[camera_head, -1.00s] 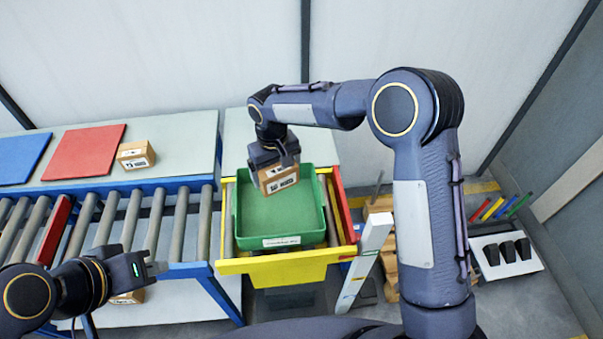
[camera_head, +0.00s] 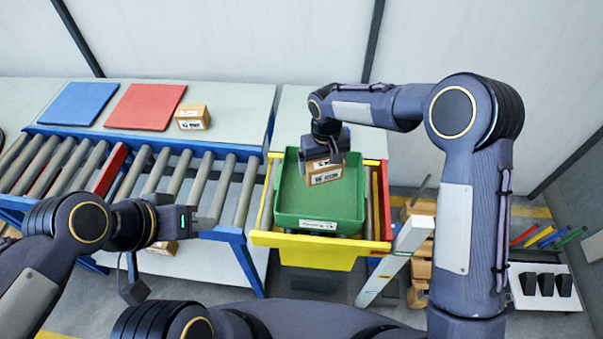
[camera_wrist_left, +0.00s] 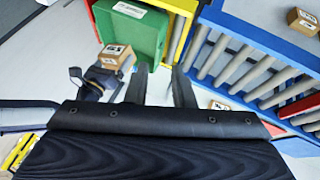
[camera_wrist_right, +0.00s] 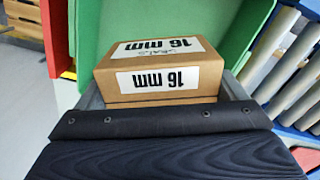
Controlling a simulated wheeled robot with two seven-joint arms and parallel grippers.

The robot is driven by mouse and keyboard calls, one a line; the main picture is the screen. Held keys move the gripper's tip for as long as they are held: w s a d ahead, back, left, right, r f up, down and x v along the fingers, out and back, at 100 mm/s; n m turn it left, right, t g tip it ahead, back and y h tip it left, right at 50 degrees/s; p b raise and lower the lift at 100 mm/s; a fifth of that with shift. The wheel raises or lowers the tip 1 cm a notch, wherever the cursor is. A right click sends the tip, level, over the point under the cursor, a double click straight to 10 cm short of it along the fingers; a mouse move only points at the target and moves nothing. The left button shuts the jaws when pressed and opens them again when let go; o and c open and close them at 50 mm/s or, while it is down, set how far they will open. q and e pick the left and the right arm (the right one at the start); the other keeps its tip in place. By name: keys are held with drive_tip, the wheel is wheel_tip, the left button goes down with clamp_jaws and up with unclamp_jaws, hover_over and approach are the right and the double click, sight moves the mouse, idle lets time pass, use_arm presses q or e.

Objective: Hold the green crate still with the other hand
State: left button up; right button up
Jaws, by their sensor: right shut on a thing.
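The green crate (camera_head: 318,207) sits upright in a yellow-fronted bay (camera_head: 305,250) at the end of the roller conveyor. My right gripper (camera_head: 325,160) is shut on a small cardboard box (camera_head: 325,177) and holds it over the crate. The box, with a "16 mm" label, fills the right wrist view (camera_wrist_right: 165,72), with green crate walls behind it. Whether the box touches the crate floor cannot be told. My left gripper (camera_head: 208,222) is open and empty, left of the crate and apart from it. In the left wrist view its fingers (camera_wrist_left: 160,75) are spread below the crate (camera_wrist_left: 130,32).
The roller conveyor (camera_head: 150,178) with its blue frame lies left of the crate. Behind it, a table holds a blue mat (camera_head: 78,104), a red mat (camera_head: 145,106) and another box (camera_head: 192,117). A white post (camera_head: 395,262) and wooden crates (camera_head: 418,265) stand right of the bay.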

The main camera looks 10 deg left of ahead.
use_arm(q)
drive_tip(key=shift+o, duration=0.5)
drive_tip(key=shift+w+f+m, duration=0.2)
drive_tip(key=shift+w+m, duration=0.1)
drive_tip(key=shift+m, duration=0.1)
drive_tip(key=w+d+f+m+g+h, duration=0.3)
drive_tip(key=w+d+f+m+h, duration=0.15)
drive_tip(key=w+f+m, duration=0.45)
drive_tip(key=w+d+f+m+g+h, duration=0.2)
drive_tip(key=w+d+f+m+h, duration=0.2)
drive_tip(key=w+f+m+h, duration=0.45)
drive_tip(key=d+f+y, duration=0.1)
drive_tip(key=d+f, duration=0.1)
drive_tip(key=d, duration=0.1)
drive_tip(key=s+d+f+y, duration=0.1)
drive_tip(key=d+f, duration=0.1)
drive_tip(key=d, duration=0.1)
drive_tip(key=d+f+m+y, duration=0.1)
drive_tip(key=d+f, duration=0.1)
drive_tip(key=d, duration=0.2)
drive_tip(key=shift+s+f, duration=0.25)
drive_tip(key=shift+f, duration=0.05)
drive_tip(key=shift+c, duration=0.3)
clamp_jaws()
